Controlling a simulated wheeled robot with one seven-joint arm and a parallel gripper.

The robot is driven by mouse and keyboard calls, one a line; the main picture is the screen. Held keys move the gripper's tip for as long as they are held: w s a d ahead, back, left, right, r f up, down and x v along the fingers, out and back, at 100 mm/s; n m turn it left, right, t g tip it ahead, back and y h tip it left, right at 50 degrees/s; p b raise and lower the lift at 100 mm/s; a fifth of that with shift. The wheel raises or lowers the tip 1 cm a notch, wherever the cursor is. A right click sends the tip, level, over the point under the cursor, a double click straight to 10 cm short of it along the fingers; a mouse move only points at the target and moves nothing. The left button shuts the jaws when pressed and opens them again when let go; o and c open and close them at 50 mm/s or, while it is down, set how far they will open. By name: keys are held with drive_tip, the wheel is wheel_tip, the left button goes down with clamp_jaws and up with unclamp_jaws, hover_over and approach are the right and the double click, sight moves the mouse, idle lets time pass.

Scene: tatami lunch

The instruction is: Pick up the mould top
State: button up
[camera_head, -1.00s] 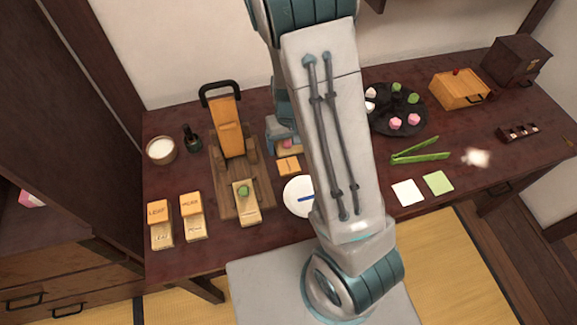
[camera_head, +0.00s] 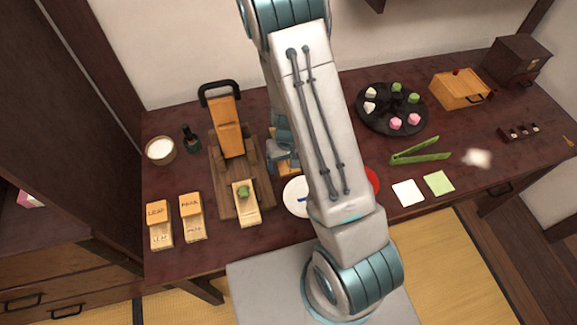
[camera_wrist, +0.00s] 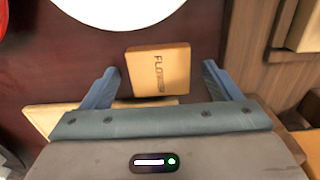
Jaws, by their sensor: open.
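The mould top (camera_wrist: 158,72), a small tan wooden block with letters starting "FLO", lies on the dark table in the wrist view. In the head view its orange-tan face (camera_head: 288,167) shows partly, beside my gripper. My gripper (camera_wrist: 160,68) is open, with one finger on each side of the block and a gap on both sides. A pale wooden mould base (camera_wrist: 45,117) shows partly below the block, mostly hidden by my gripper. My arm hides much of this area in the head view.
A white plate (camera_head: 294,190) lies close by, with a red dish (camera_head: 373,180) to its right. A wooden press (camera_head: 228,135) stands left of my gripper. Two lettered moulds, LEAF (camera_head: 157,212) and another (camera_head: 190,206), stand at the front left. Green tongs (camera_head: 420,158) lie right.

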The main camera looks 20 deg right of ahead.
drive_tip(key=c, duration=1.1)
